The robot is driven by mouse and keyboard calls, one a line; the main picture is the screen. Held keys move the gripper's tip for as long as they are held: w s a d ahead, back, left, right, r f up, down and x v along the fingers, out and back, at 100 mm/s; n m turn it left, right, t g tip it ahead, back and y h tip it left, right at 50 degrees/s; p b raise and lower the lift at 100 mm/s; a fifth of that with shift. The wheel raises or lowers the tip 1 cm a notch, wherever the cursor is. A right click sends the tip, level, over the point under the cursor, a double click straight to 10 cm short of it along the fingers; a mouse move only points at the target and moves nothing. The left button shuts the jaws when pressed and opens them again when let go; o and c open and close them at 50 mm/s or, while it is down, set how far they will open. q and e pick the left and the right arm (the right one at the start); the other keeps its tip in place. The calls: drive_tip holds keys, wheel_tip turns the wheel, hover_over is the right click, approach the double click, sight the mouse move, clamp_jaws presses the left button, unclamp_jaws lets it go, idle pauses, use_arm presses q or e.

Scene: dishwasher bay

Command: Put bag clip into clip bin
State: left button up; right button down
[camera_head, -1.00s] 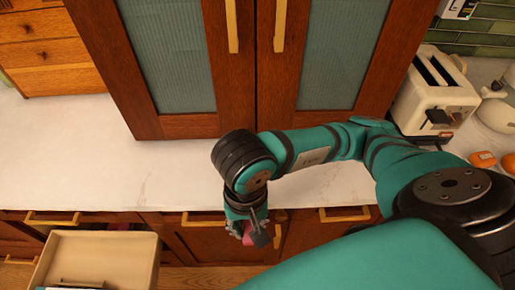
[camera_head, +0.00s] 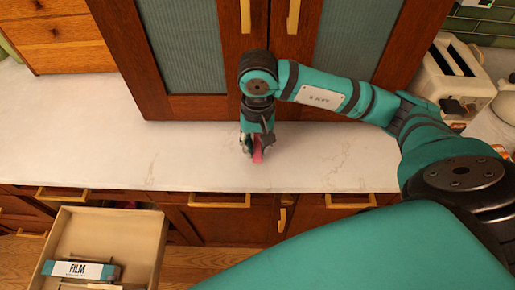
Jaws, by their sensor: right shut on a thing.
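My right gripper (camera_head: 257,151) is shut on a small pink thing, seemingly the bag clip (camera_head: 258,155), which is partly hidden by the fingers. The gripper points down over the white countertop (camera_head: 190,160), near its front edge and in front of the cabinet doors. I cannot tell how high the clip is above the counter. I do not see anything I can name as the clip bin. My left gripper is not in view.
An open wooden drawer (camera_head: 158,245) at the lower left holds a box marked FILM (camera_head: 82,270). A toaster (camera_head: 455,75) stands at the right. Wooden cabinet doors (camera_head: 180,60) rise behind the gripper. The counter left of the gripper is clear.

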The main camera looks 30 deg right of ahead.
sight(258, 147)
wheel_tip(258, 147, down, 3)
drive_tip(key=shift+f+p, duration=0.1)
drive_tip(key=shift+p, duration=0.55)
drive_tip(key=shift+f, duration=0.15)
drive_tip(key=shift+f+b, duration=0.2)
drive_tip(key=shift+b, duration=0.1)
drive_tip(key=c, duration=1.1)
unclamp_jaws()
drive_tip(key=shift+r, duration=0.1)
drive_tip(key=shift+c, duration=0.2)
